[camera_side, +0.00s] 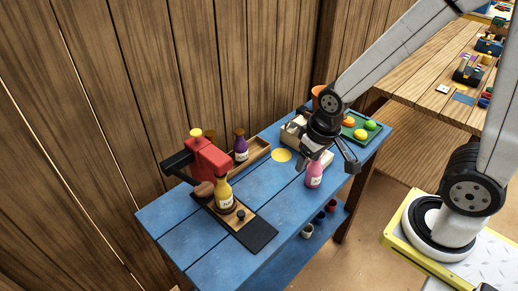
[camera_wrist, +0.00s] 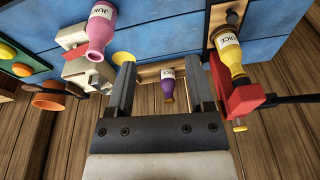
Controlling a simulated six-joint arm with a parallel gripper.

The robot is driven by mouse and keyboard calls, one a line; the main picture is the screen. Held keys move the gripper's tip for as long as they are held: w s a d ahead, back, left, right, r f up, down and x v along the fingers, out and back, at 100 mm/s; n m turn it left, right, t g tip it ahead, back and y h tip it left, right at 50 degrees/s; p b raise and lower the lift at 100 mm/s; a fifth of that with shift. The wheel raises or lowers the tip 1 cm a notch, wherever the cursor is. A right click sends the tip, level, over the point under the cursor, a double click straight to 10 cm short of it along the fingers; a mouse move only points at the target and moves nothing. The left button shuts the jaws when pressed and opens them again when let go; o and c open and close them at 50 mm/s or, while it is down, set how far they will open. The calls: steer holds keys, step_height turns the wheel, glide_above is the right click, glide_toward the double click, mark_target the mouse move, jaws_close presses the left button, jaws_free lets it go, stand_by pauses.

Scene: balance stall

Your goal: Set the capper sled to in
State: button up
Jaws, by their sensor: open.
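The capper (camera_side: 208,160) is a red block with a black arm and a yellow knob on top, at the left of the blue table. It also shows at the right of the wrist view (camera_wrist: 243,99). Its wooden sled (camera_side: 228,220) lies on a black track (camera_side: 258,237) and has a small dark knob (camera_side: 241,214) at its front end. A yellow juice bottle (camera_side: 223,195) stands upright on the sled, close to the red block. My gripper (camera_side: 331,163) is open and empty, above the table's right half, well away from the sled. Its spread fingers show in the wrist view (camera_wrist: 160,68).
A pink juice bottle (camera_side: 314,176) stands near my gripper. A purple bottle (camera_side: 241,147) stands by a wooden tray (camera_side: 257,153) at the back. A green tray (camera_side: 372,138) with fruit is at the right end. Bare blue tabletop lies between the sled and the pink bottle.

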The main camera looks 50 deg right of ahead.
steer(key=shift+w+a+r+n+g, duration=0.35)
steer(key=shift+w+a+r+n, duration=1.1)
steer(key=shift+w, duration=2.3)
steer(key=shift+w+a+r+n+g, duration=0.3)
steer(key=shift+w+a+r+n, duration=0.35)
steer(key=shift+w+a, duration=2.35)
steer(key=shift+w+a+r+n+g, duration=0.35)
steer(key=shift+w+a+r+n, duration=0.7)
steer(key=shift+w, duration=3.4)
steer(key=shift+w+a+r+n, duration=0.1)
steer(key=shift+w+a+n, duration=0.15)
steer(key=shift+w+a, duration=0.3)
steer(key=shift+w+a+r+n, duration=0.1)
steer(key=shift+w+a+n, duration=0.2)
steer(key=shift+a, duration=0.35)
steer(key=shift+s+d+f, duration=0.1)
steer(key=shift+s+d, duration=0.25)
steer(key=shift+d, duration=0.15)
steer(key=s+d+f+m, duration=0.2)
steer(key=s+d, duration=0.2)
steer(key=s, duration=0.4)
steer(key=s+d+f+m+t, duration=0.1)
steer(key=s+d+f+m, duration=0.1)
steer(key=s+d, duration=0.3)
steer(key=s+d+f+m+t, duration=0.1)
steer(key=s+d, duration=0.4)
steer(key=s, duration=0.6)
steer(key=shift+s+f+m, duration=0.15)
steer(key=shift+f+m, duration=0.25)
steer(key=shift+m, duration=0.2)
